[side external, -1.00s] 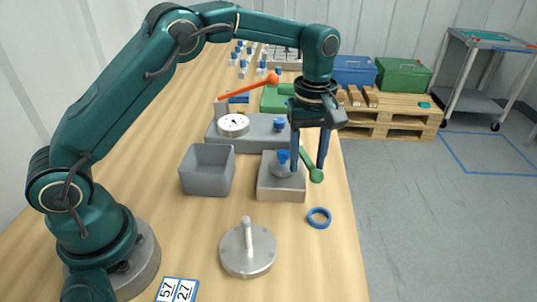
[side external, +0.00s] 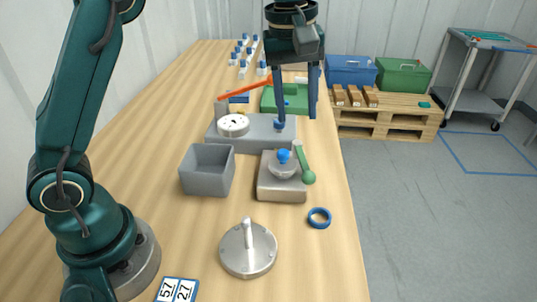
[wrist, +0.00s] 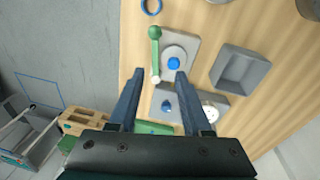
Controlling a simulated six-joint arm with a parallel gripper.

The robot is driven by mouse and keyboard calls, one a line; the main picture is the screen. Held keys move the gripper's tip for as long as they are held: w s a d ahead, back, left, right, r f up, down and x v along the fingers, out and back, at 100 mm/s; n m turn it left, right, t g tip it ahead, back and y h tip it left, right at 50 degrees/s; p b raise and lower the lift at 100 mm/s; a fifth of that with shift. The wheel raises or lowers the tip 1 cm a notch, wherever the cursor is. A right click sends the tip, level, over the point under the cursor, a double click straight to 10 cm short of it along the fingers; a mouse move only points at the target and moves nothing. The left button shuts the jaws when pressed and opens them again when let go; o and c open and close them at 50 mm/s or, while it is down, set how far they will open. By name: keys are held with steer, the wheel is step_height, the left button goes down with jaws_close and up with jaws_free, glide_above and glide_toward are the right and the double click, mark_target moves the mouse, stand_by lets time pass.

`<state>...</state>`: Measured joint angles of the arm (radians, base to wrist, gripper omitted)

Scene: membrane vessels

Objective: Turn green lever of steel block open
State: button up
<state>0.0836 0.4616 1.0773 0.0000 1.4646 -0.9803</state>
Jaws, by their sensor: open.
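The steel block (side external: 280,192) sits on the bench and carries a round fitting with a blue knob (side external: 284,156). Its green lever (side external: 304,163) runs along the block's right side, with its ball end toward the front. In the wrist view the lever (wrist: 155,50) lies alongside the block (wrist: 191,44), about parallel to its edge, with its pivot end near the fingertips. My gripper (side external: 296,122) is open and empty, raised above and behind the block, apart from the lever. In the wrist view the gripper (wrist: 159,73) fingers are spread.
A grey plate with a dial gauge (side external: 233,124) and an orange-red lever (side external: 246,88) stands behind the block. A grey open bin (side external: 206,178) is to the left. A blue ring (side external: 319,217) and a round steel lid (side external: 247,255) lie in front. The bench edge is close on the right.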

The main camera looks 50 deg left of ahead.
steer(key=s+a+r+m+t, duration=0.2)
steer(key=s+r, duration=0.4)
steer(key=s, duration=0.3)
steer(key=s+f+m+t, duration=0.2)
steer(key=s+f+m, duration=0.2)
steer(key=s, duration=0.4)
steer(key=shift+s+a+f+m, duration=0.3)
steer(key=shift+a+f, duration=0.15)
steer(key=shift+f, duration=0.4)
